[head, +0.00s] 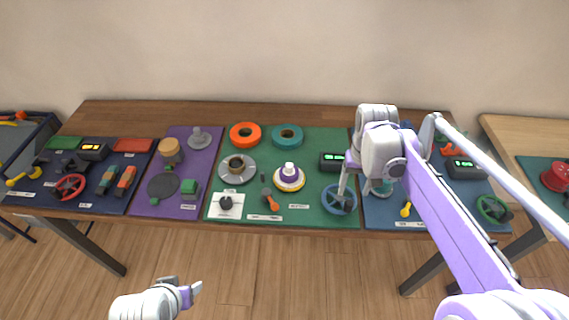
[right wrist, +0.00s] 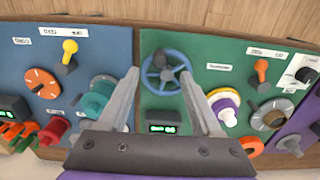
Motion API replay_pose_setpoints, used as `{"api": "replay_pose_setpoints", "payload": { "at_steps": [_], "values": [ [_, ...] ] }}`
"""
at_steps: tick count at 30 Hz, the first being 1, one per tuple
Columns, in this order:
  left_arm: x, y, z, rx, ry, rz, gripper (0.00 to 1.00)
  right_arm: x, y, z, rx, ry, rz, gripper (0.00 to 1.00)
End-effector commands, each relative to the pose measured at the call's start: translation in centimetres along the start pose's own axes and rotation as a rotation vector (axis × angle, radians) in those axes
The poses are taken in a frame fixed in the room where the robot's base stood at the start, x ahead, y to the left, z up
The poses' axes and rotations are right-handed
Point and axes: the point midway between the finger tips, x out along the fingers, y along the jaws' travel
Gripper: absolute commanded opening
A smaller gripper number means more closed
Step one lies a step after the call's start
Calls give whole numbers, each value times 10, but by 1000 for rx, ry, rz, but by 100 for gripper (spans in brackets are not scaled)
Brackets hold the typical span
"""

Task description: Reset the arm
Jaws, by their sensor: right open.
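My right arm (head: 445,220) reaches in from the lower right of the head view and bends down at a white joint over the seam between the green and blue mats. My right gripper (right wrist: 160,73) is open and empty. In the right wrist view its two fingers are spread on either side of a blue handwheel (right wrist: 162,74). The wheel also shows in the head view (head: 338,199), close by the fingers. I cannot tell whether they touch it. My left gripper (head: 187,291) is low at the left of the head view, away from the table; its jaw opening is unclear.
The wooden table (head: 300,114) carries a navy mat (head: 48,190), a purple mat (head: 205,167), a green mat (head: 320,140) and a blue mat (head: 380,216) with knobs, wheels and levers. A digital display (right wrist: 162,128) lies near the blue wheel. Another table (head: 520,130) stands at right.

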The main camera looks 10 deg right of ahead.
Motion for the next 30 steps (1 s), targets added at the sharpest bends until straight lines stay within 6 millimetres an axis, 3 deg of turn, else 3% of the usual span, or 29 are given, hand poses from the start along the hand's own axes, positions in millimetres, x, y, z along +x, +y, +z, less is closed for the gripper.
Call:
{"api": "replay_pose_setpoints", "payload": {
  "at_steps": [6,14,20,24,30],
  "values": [
    [-2,0,-2,0,1,0,60,-28,0,0,0,0,0,66],
    [-3,0,-2,0,2,0,60,-33,-2,6,-7,12,-1,66],
    [-9,0,-7,0,5,0,60,-30,-20,51,-68,125,-10,66],
    [-14,0,-12,0,9,0,60,-17,-33,97,-129,248,-24,66],
    [-19,0,-17,0,13,0,60,10,-43,147,-199,393,-46,66]
  ]
}}
